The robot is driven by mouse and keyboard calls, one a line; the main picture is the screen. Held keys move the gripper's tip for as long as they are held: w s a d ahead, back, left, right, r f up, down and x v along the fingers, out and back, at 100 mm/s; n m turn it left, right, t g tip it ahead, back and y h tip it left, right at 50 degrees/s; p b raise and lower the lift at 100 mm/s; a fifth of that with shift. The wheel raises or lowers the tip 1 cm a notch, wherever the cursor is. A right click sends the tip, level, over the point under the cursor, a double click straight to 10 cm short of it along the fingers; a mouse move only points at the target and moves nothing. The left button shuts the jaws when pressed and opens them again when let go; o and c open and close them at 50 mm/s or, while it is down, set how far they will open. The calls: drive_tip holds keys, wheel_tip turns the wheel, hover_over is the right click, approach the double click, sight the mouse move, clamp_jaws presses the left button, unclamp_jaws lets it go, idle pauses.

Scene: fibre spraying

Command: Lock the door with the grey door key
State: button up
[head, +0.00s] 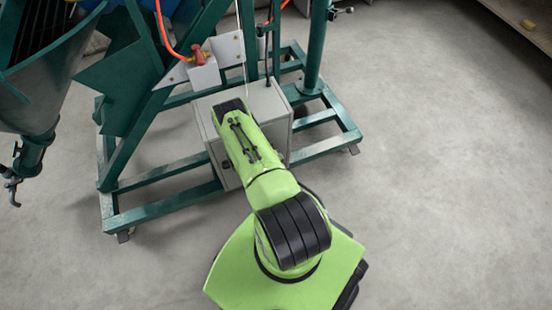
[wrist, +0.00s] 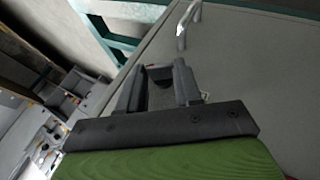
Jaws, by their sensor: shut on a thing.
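In the wrist view my gripper (wrist: 165,84) reaches to the grey door (wrist: 245,65) of the cabinet. Its two dark fingers are shut on a small dark piece (wrist: 158,73), which I take to be the grey door key. The fingers cover most of it, and I cannot tell how deep it sits in the lock or how far it is turned. The lock itself is hidden. In the head view the grey cabinet (head: 272,106) stands in the green frame, and my arm hides the gripper and key.
A shiny door handle (wrist: 188,24) sticks out from the door beyond my gripper. The green steel frame (head: 165,211) surrounds the cabinet's base. A grey hopper (head: 45,90) hangs at the left. The concrete floor (head: 440,150) to the right is clear.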

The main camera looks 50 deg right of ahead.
drive_tip(key=h, duration=0.1)
drive_tip(key=g+h, duration=0.1)
drive_tip(key=h, duration=0.1)
drive_tip(key=f+n+h, duration=0.1)
drive_tip(key=shift+w+a+g+h, duration=0.3)
drive_tip(key=shift+a+g, duration=0.1)
idle(0.5)
drive_tip(key=o, duration=1)
drive_tip(key=shift+o, duration=0.2)
drive_tip(key=shift+a+r, duration=0.1)
drive_tip(key=p+v, duration=0.4)
drive_tip(key=v, duration=1.1)
drive_tip(key=shift+a+p, duration=0.3)
drive_tip(key=shift+p, duration=0.05)
drive_tip(key=shift+w, duration=0.1)
